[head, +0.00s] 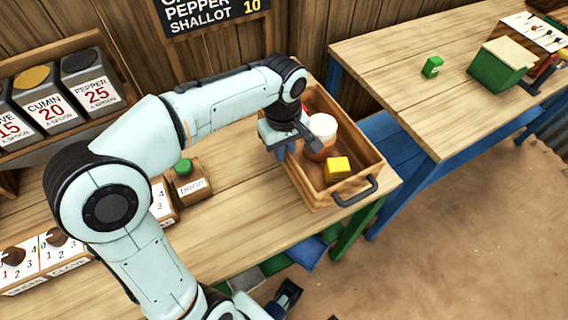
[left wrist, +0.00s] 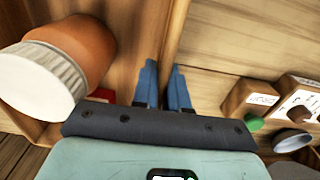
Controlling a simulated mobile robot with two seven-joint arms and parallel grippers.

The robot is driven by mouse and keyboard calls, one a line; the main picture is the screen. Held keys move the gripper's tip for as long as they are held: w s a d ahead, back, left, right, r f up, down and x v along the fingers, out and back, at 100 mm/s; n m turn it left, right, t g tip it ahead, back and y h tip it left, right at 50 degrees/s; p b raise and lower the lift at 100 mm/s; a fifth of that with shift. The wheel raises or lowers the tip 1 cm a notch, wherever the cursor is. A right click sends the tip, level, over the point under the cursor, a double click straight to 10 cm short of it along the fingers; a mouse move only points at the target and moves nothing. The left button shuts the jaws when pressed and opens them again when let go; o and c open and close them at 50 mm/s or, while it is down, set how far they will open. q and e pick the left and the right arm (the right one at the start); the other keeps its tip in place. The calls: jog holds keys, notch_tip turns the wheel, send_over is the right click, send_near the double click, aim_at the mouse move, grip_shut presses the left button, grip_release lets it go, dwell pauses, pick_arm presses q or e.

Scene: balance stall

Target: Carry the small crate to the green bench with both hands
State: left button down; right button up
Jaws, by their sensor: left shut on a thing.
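The small wooden crate (head: 364,165) stands on the near wooden bench top (head: 235,240), at its right end. A green leg (head: 352,236) shows under that end. The crate has a dark handle (head: 356,192) on its near right side. Inside are a brown jar with a white lid (head: 322,126) and a yellow block (head: 338,168). My left gripper (head: 291,143) is at the crate's left side. In the left wrist view its blue fingers (left wrist: 164,88) are shut on the crate's wall (left wrist: 176,25). A dark part at the head view's bottom edge may be my right gripper; its jaws are unclear.
A second bench (head: 400,75) with blue legs stands at the right, across a narrow gap. It holds a small green block (head: 432,66) and a green box (head: 497,68). A brown box with a green knob (head: 188,180) is left of the crate.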

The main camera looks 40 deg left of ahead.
pick_arm(q)
jog(key=shift+w+f+b, duration=0.1)
jog(key=shift+f+b, duration=0.35)
jog(key=shift+f, duration=2.25)
jog(key=c, duration=1.1)
grip_release()
jog(key=shift+f, duration=0.1)
jog(key=shift+c, duration=0.2)
jog(key=shift+r, duration=0.25)
notch_tip(320, 180, up, 12)
jog(key=shift+f+p, duration=0.1)
jog(key=shift+p, duration=1.15)
jog(key=shift+s, duration=0.2)
